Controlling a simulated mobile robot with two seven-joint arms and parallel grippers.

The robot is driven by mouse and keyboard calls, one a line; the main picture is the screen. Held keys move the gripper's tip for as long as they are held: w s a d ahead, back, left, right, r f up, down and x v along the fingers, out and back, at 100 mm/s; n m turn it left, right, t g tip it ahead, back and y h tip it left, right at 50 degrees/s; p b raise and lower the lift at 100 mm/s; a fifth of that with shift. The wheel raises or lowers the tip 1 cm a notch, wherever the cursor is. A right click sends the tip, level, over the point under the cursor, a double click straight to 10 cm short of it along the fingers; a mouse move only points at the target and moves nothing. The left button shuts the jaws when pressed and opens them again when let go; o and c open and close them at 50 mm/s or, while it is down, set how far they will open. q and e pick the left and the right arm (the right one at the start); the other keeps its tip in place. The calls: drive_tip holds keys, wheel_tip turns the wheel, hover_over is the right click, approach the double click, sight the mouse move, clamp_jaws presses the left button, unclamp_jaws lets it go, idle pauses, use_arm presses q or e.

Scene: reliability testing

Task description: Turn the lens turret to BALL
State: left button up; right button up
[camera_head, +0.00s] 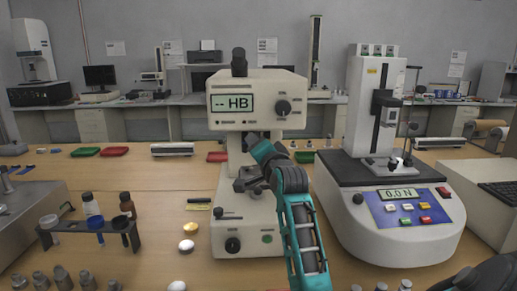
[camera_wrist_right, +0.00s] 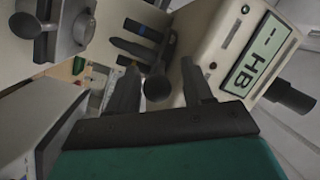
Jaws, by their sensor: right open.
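The hardness tester (camera_head: 243,105) stands at the middle of the table, its display (camera_head: 232,103) reading "-- HB". Its lens turret (camera_wrist_right: 137,38) shows in the right wrist view as several dark stems under the head, one with a blue band. In the head view my teal right arm (camera_head: 300,225) covers part of the turret area. My right gripper (camera_wrist_right: 160,65) is open, with a dark round-ended stem (camera_wrist_right: 158,80) between its fingers. I cannot tell whether they touch it. Any lettering on the turret is not readable. My left gripper is out of view.
A force tester (camera_head: 400,215) reading 0.0 N stands close on the right. The tester's anvil (camera_head: 250,180) is just below the turret.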

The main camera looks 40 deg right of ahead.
drive_tip(key=v, duration=1.3)
drive_tip(key=a+f+n+g+y, duration=0.35)
drive_tip(key=a+f+n, duration=0.3)
drive_tip(key=f, duration=0.35)
drive_tip(key=s+a+f+n+g+y, duration=0.2)
drive_tip(key=s+a+f+n+g, duration=0.4)
drive_tip(key=s+f, duration=0.35)
drive_tip(key=s+a+f+n+g+y, duration=0.25)
drive_tip(key=s+a+f+n, duration=0.25)
drive_tip(key=s+a+f, duration=0.5)
drive_tip(key=w+a+f+t+y, duration=0.1)
drive_tip(key=w+f+t, duration=0.5)
drive_tip(key=f, duration=0.2)
drive_tip(key=shift+a+f+n, duration=0.15)
drive_tip(key=shift+a+n, duration=0.15)
drive_tip(key=shift+n, duration=0.15)
